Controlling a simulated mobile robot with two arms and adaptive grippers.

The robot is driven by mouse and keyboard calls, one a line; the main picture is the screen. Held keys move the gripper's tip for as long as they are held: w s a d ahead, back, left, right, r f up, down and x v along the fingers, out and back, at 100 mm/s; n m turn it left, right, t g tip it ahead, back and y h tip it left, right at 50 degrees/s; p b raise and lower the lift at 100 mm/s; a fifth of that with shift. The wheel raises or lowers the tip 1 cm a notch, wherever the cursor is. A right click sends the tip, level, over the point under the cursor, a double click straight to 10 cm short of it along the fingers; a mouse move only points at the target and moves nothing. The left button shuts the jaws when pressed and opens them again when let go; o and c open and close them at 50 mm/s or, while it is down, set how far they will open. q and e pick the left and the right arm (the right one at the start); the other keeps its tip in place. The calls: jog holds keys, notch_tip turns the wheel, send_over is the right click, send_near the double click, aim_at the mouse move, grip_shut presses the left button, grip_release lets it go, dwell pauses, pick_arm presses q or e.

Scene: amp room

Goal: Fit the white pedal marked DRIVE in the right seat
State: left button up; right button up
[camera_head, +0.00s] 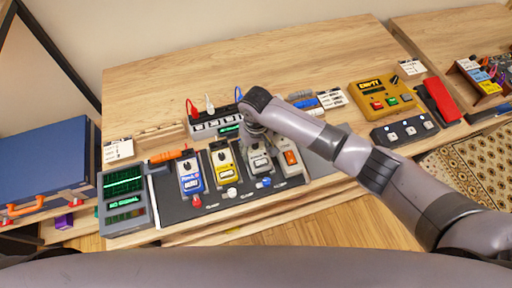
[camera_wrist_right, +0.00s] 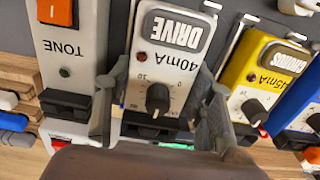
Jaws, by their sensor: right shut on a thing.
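The white pedal marked DRIVE (camera_wrist_right: 172,58) fills the middle of the wrist view, its lettering upside down there. It has a dark knob, a red light and the mark 40mA. My right gripper (camera_wrist_right: 163,88) is shut on it, one finger on each side. In the head view the DRIVE pedal (camera_head: 260,160) is over the dark pedalboard (camera_head: 215,204), between the yellow pedal (camera_head: 223,164) and the white TONE pedal (camera_head: 289,157). The right gripper (camera_head: 255,138) is at its back end, partly hidden by the wrist. I cannot tell whether the pedal rests fully in a seat. My left gripper is out of view.
A blue-and-white pedal (camera_head: 190,176) stands left of the yellow one. A power block (camera_head: 205,124) with plugs lies behind the pedals. A green-screen meter (camera_head: 124,199) stands at the left, a yellow box (camera_head: 374,98) at the right. The table's back is clear.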

jog(key=shift+f, duration=0.2)
dwell(0.6)
jog(key=shift+f+p, duration=0.1)
jog(key=shift+p, duration=0.4)
dwell(0.4)
jog(key=o, duration=1.6)
jog(key=shift+o, duration=0.8)
jog(key=shift+r+p, duration=3.55)
jog(key=shift+p, duration=0.45)
jog(key=shift+s+f, duration=0.1)
